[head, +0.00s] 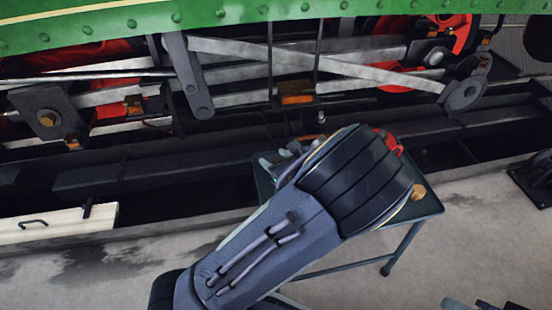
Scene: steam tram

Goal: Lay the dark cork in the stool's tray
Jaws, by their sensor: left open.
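The stool (432,207) stands right of centre with a dark blue-green top and thin legs. My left arm covers most of its top. A small tan-orange piece (418,192) lies near its right corner; I cannot tell whether it is a cork. I cannot make out a dark cork. My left gripper (277,157) shows partly at the stool's left side, behind my arm; it is open, and I see nothing held. At the bottom right edge, grey-blue parts that look like my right gripper (480,304) are cut off by the frame.
A red object (391,143) shows partly behind my arm at the stool's far side. The green tram (120,25) with its rods and wheels fills the back. A pale panel with a dark handle (75,222) lies at left.

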